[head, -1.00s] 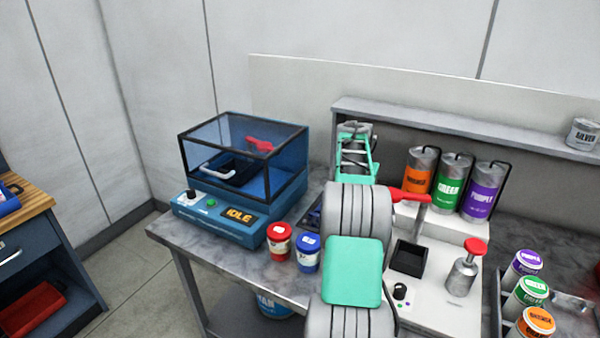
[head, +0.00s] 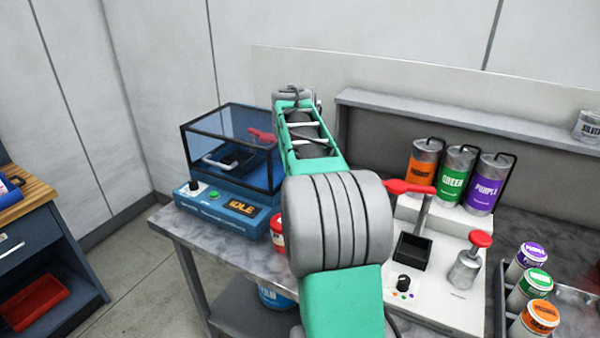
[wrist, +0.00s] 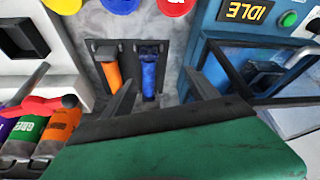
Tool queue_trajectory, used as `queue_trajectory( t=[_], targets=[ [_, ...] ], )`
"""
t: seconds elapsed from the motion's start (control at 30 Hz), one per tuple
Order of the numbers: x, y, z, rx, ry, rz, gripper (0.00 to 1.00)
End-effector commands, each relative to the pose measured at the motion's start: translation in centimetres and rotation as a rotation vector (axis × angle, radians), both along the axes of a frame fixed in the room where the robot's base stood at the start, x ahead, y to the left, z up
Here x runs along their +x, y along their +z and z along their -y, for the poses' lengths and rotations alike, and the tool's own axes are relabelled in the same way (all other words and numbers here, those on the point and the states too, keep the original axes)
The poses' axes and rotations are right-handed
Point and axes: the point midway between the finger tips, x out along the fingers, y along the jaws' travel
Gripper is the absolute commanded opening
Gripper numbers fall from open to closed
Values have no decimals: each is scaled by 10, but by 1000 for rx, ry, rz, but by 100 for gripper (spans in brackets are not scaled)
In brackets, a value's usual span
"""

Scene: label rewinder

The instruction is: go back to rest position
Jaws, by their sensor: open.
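My gripper (wrist: 162,95) is open, with its two grey fingers spread and nothing between them. In the wrist view it hangs over the bench, with an orange-handled tool (wrist: 108,72) and a blue-handled tool (wrist: 149,74) in a dark holder below and beyond it. I cannot judge the gap to them exactly. In the head view my green and grey arm reaches up over the bench and its fingers cannot be made out.
A blue clear-lidded machine reading IDLE (head: 215,205) stands left of my arm. A white dispenser (head: 440,285) with a red lever (head: 410,187) and orange, green and purple cans (head: 455,177) stands right. Small labelled jars (head: 533,285) sit far right. A shelf (head: 450,120) runs behind.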

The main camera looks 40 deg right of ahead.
Motion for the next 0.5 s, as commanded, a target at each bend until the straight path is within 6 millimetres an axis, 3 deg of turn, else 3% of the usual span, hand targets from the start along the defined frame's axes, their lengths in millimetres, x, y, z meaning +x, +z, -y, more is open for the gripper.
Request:
queue_trajectory(
  t=[0.1,0.37,0.47,0.5],
  targets=[
    [-1,7,-19,0,26,1,68],
    [-3,11,-34,1,48,-1,68],
    [-13,12,-72,0,136,-9,68],
    [-22,10,-97,0,195,-15,68]
  ],
)
